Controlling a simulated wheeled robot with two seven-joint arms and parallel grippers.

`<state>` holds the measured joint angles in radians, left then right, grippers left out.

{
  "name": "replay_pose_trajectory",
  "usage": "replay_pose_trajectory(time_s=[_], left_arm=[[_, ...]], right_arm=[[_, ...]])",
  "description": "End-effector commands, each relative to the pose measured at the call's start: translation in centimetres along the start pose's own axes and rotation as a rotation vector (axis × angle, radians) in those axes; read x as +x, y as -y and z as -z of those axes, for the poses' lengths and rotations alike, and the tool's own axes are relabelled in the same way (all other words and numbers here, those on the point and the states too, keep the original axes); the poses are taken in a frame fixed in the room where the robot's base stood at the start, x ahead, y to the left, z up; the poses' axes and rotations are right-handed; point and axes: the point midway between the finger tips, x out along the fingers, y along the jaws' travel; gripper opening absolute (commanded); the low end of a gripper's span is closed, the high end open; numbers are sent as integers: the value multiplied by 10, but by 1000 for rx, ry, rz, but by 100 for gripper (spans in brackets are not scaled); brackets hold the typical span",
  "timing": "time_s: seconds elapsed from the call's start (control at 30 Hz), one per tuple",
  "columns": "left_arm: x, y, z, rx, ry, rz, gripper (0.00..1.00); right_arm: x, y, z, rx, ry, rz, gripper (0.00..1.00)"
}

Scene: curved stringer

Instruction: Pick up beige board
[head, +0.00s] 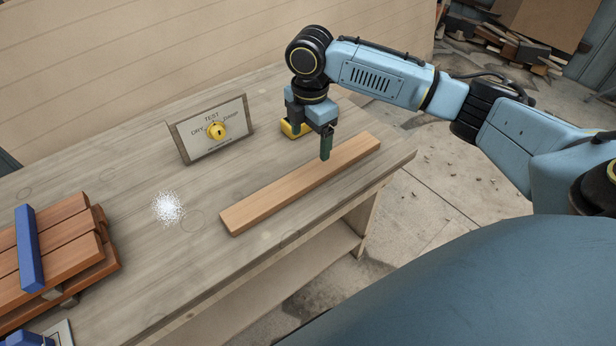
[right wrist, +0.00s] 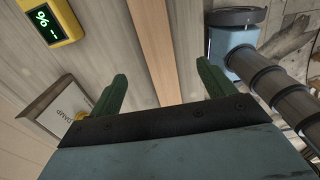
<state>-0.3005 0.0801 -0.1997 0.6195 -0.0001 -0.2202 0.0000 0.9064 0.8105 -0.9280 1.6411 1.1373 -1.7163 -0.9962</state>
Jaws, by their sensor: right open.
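The beige board (head: 300,183), a long light orange-brown plank, lies flat on the workbench (head: 130,188), running diagonally along its right part. My right gripper (head: 326,148) points down over the board, nearer its far right end. In the right wrist view the two green fingers of my right gripper (right wrist: 163,82) are apart, with the board (right wrist: 157,45) showing between them and nothing held. I cannot tell how high the fingertips are above the board. My left gripper is not in view.
A dial panel marked dry, test and damp (head: 213,130) stands behind the board. A yellow meter (right wrist: 48,18) with a lit display sits close to my right gripper. Reddish boards (head: 70,240) with a blue bar (head: 29,248) are stacked at left. White specks (head: 168,208) mark the bench.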

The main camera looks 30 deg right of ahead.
Motion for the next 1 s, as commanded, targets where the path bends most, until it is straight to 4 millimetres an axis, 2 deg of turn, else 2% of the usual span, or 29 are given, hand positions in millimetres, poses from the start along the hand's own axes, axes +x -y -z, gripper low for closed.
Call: replay_pose_trajectory(time_s=[0.03,0.23,0.47,0.8,1.0], left_arm=[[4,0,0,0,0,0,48],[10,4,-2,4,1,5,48],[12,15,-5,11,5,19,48],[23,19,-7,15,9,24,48],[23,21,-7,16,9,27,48]], right_arm=[[14,2,0,0,1,6,82],[50,0,1,-1,0,3,82],[67,-1,1,0,-1,0,82],[112,-5,0,0,1,1,82],[116,-6,1,-1,0,-2,82]])
